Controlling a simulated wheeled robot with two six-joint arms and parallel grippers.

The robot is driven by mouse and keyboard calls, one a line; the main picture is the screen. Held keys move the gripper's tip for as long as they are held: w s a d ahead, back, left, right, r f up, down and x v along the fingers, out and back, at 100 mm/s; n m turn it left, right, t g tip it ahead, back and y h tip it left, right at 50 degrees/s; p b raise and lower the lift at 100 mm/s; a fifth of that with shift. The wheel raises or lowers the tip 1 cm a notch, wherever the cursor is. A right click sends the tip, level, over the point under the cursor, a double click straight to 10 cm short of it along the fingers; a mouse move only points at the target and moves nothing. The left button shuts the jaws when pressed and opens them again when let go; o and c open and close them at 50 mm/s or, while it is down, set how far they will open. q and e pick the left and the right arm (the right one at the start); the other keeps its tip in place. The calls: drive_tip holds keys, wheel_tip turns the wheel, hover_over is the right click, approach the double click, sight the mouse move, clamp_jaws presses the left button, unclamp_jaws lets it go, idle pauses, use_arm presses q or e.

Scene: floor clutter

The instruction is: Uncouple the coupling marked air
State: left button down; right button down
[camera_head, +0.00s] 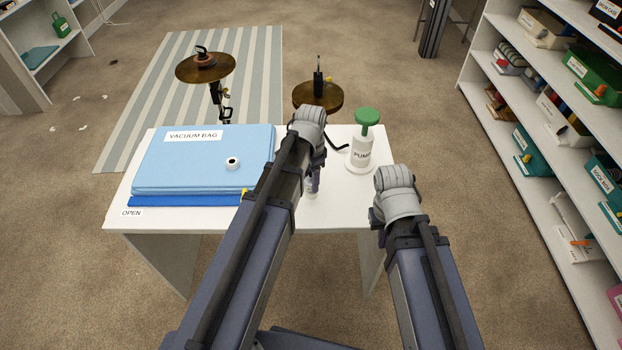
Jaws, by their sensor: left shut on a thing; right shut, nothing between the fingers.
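My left gripper (313,182) is over the white table, mostly hidden behind its own wrist and arm. It is shut on a small pale part (312,194), too covered to identify. A black hose (338,146) runs from the white pump with a green knob (361,152), marked PUMP, and goes behind my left wrist. No coupling or AIR mark can be read. My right gripper (380,217) is at the table's right front edge, right of the left one and in front of the pump. Its fingers are largely hidden by its wrist; it is shut and empty.
A light blue bag marked VACUUM BAG (206,172), with a round white valve (232,163), lies on the left of the table (170,217). An OPEN label (131,213) is at the front left corner. Cymbals (205,68) stand behind; loaded shelves (545,130) are at right.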

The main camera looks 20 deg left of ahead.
use_arm(q)
drive_tip(key=shift+f+b, duration=0.5)
drive_tip(key=shift+f, duration=0.05)
drive_tip(key=shift+c, duration=1.4)
unclamp_jaws()
drive_tip(key=shift+r, duration=0.15)
wheel_tip(320, 180, up, 8)
drive_tip(key=p, duration=0.8)
drive_tip(key=shift+f, duration=0.2)
drive_tip(key=s+d+r+n+y+p, duration=0.1)
drive_tip(key=s+d+n, duration=0.4)
drive_tip(key=s+d, duration=0.5)
drive_tip(key=s+r+p, duration=0.1)
drive_tip(key=s, duration=0.3)
drive_tip(key=shift+s+d+r, duration=0.15)
drive_tip(key=shift+d, duration=0.1)
